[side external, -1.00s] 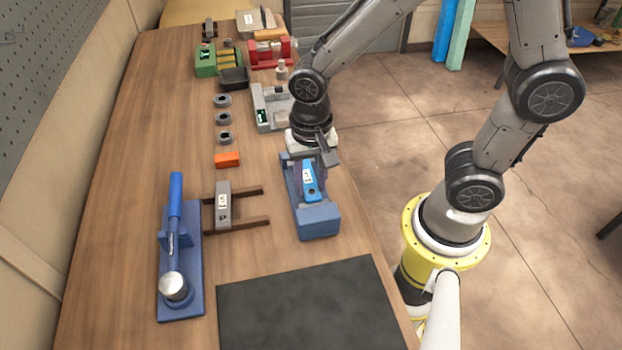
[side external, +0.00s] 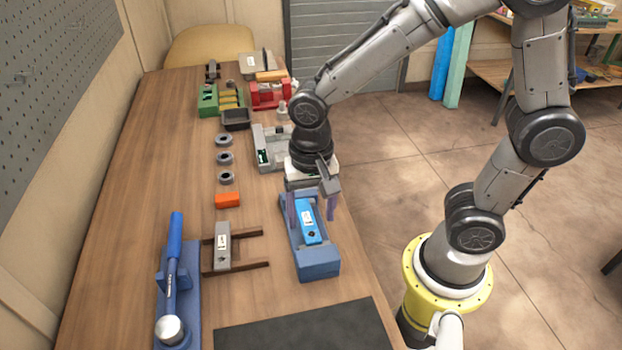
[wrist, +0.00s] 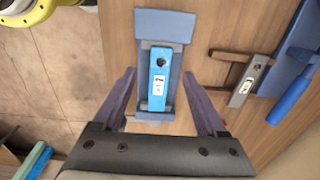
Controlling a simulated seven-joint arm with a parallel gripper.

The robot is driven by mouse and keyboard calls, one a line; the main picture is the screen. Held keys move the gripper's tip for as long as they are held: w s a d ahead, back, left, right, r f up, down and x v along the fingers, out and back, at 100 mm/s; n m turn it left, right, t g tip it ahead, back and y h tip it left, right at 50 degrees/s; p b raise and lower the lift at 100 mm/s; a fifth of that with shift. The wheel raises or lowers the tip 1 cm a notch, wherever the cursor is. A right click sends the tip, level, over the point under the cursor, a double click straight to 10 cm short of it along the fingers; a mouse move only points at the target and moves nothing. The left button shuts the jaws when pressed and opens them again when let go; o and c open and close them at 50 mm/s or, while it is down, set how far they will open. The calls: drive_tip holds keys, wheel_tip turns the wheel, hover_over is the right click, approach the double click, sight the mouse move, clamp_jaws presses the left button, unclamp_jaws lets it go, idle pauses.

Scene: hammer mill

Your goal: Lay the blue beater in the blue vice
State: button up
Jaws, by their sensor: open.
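The blue beater (side external: 310,224), a bright blue bar with a white label and a dark hole at one end, lies in the blue vice (side external: 318,266), between its jaws. In the wrist view the beater (wrist: 157,93) lies lengthwise along the vice (wrist: 165,26), label up. My gripper (side external: 311,208) is just above the vice, its fingers spread to either side. In the wrist view the open gripper (wrist: 160,82) has clear gaps between its fingers and the beater, and nothing is held.
A grey beater (side external: 222,242) rests across dark rails (side external: 250,266) to the left. A blue-handled hammer (side external: 173,262) lies on a blue stand farther left. An orange block (side external: 227,200), several grey rings (side external: 224,158) and a grey vice (side external: 266,150) stand farther back. A black mat (side external: 300,335) lies in front.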

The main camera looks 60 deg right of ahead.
wheel_tip(320, 180, up, 10)
drive_tip(key=shift+r, duration=0.25)
drive_tip(key=s+d+r+n+t, duration=0.2)
drive_tip(key=s+d+n+t, duration=0.3)
drive_tip(key=s+d+n, duration=0.3)
drive_tip(key=shift+s+n+t, duration=0.3)
drive_tip(key=shift+s+n, duration=0.2)
drive_tip(key=shift+s, duration=0.15)
drive_tip(key=shift+d, duration=0.1)
idle(0.4)
